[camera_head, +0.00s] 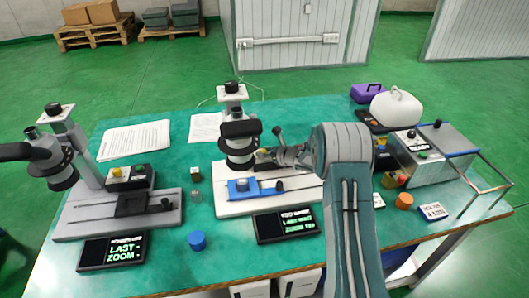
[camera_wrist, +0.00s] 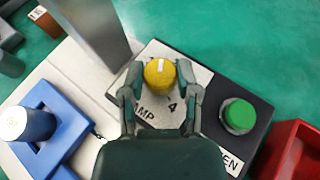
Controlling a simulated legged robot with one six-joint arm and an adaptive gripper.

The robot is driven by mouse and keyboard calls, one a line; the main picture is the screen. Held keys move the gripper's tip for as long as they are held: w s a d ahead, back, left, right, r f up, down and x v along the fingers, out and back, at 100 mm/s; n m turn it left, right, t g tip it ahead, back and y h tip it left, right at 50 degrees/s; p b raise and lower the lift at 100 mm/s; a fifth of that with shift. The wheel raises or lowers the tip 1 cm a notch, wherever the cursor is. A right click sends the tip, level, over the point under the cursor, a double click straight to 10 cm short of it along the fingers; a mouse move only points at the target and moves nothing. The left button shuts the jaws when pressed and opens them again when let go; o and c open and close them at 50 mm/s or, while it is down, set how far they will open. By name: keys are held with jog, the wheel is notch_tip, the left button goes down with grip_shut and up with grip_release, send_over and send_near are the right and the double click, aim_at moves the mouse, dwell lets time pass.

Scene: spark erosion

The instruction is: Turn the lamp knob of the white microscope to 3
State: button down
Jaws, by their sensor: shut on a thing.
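The white microscope (camera_head: 290,193) stands mid-table in the head view, with a black head and a blue stage. Its dark control box (camera_head: 265,158) is beside the column, partly covered by my gripper (camera_head: 289,156). In the wrist view the yellow lamp knob (camera_wrist: 158,76) sits on a pale label plate (camera_wrist: 190,82). My gripper (camera_wrist: 160,82) is shut on the knob, one finger on each side. The knob's white mark points to the top of the picture. A "4" and part of "LAMP" show below it; the number at the mark cannot be read.
A green button (camera_wrist: 239,115) is right of the knob, and a red container (camera_wrist: 298,155) lies beyond it. The blue stage (camera_wrist: 62,126) carries a white-topped cylinder (camera_wrist: 27,124). A grey microscope (camera_head: 75,224) stands left; a metal machine (camera_head: 430,155) stands right.

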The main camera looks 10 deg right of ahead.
jog(key=shift+a+m+t+h, duration=0.15)
jog(key=shift+m+t+h, duration=0.45)
jog(key=shift+m+h, duration=0.7)
jog(key=shift+a+m+t+h, duration=0.1)
jog(key=shift+m+t+h, duration=0.5)
jog(key=shift+m+h, duration=0.9)
jog(key=shift+h, duration=0.2)
jog(key=shift+c, duration=1.6)
grip_release()
jog(key=v, duration=1.2)
jog(key=shift+f, duration=0.1)
